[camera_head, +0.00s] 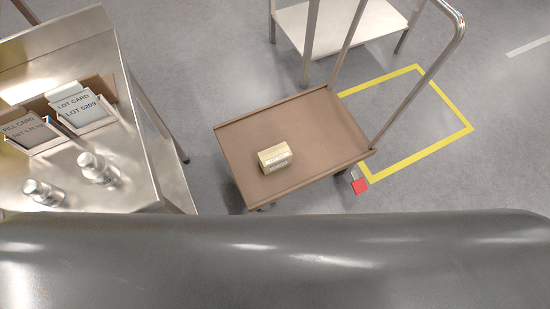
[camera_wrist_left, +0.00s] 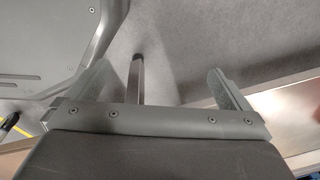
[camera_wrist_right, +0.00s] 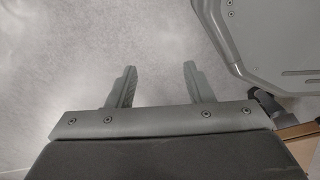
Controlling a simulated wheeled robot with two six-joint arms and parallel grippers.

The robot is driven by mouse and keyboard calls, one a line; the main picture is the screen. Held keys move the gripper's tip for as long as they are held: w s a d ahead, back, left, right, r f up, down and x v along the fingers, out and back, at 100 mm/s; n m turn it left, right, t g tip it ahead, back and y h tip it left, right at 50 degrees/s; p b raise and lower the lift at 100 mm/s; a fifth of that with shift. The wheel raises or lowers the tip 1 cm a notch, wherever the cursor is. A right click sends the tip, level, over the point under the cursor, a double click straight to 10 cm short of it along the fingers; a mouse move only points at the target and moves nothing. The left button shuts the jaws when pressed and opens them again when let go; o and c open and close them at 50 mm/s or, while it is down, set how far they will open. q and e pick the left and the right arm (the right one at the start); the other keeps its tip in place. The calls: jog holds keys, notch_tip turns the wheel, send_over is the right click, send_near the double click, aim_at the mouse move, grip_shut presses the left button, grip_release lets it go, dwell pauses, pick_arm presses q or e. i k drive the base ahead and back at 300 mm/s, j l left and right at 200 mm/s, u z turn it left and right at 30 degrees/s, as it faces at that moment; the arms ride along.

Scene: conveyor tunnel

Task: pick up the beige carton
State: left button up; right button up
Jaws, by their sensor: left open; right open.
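The beige carton (camera_head: 275,158) lies on the brown deck of a cart (camera_head: 315,115) in the head view, left of the deck's middle. No gripper shows in the head view. My left gripper (camera_wrist_left: 165,85) is open and empty in the left wrist view, with grey floor and a metal leg beyond its fingers. My right gripper (camera_wrist_right: 160,80) is open and empty in the right wrist view, above bare floor. The carton is not seen in either wrist view.
A steel table (camera_head: 140,145) at left holds two metal bottles (camera_head: 98,168) and a lot card (camera_head: 82,110). The cart has a tall metal handle (camera_head: 410,85). A pale-shelved rack (camera_head: 345,25) stands behind.

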aim_at(278, 156)
jog(key=k, duration=1.35)
